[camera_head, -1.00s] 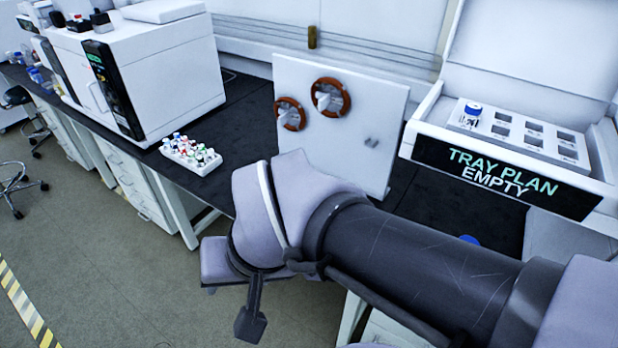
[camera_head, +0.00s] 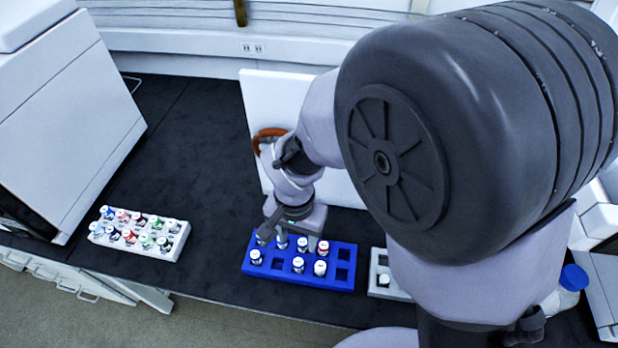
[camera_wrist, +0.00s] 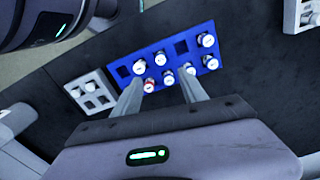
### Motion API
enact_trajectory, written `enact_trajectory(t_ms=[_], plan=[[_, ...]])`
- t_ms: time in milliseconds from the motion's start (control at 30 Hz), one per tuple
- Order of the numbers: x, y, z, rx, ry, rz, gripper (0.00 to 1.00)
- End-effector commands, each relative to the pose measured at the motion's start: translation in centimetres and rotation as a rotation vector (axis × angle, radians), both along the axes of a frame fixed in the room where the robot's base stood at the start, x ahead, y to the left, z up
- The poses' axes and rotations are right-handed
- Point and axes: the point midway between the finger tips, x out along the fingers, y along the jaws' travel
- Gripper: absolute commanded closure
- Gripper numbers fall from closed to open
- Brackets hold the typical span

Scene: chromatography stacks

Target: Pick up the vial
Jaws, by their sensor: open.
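A blue rack (camera_head: 298,282) stands on the dark bench and holds several white-capped vials (camera_head: 298,264), one with a red top (camera_head: 323,247). Which vial is meant, I cannot tell. My gripper (camera_head: 290,235) points down over the rear row of this rack. In the wrist view my gripper (camera_wrist: 160,77) is open, its fingers apart, with a vial (camera_wrist: 168,77) and the red-topped vial (camera_wrist: 149,85) showing between the fingertips. Another vial (camera_wrist: 190,68) is by the right fingertip. Whether the fingers are down around any vial is unclear. The blue rack (camera_wrist: 195,52) has some empty slots.
A white rack of coloured-cap vials (camera_head: 140,235) stands left of the blue rack. A small light rack (camera_head: 382,291) stands close on its right. A blue-capped bottle (camera_head: 572,280) is farther right. An upright white panel (camera_head: 275,95) is behind. Bench between the left racks is clear.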

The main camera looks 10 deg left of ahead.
Motion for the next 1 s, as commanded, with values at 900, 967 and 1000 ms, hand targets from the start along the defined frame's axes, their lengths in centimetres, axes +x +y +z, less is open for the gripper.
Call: enact_trajectory(t_ms=[900,967,1000], plan=[[-0.1,0.2,-13.5,0.001,-0.001,-0.001,0.54],[-0.1,0.2,-13.5,0.001,-0.001,-0.001,0.66],[-0.1,0.2,-13.5,0.001,-0.001,-0.001,0.73]])
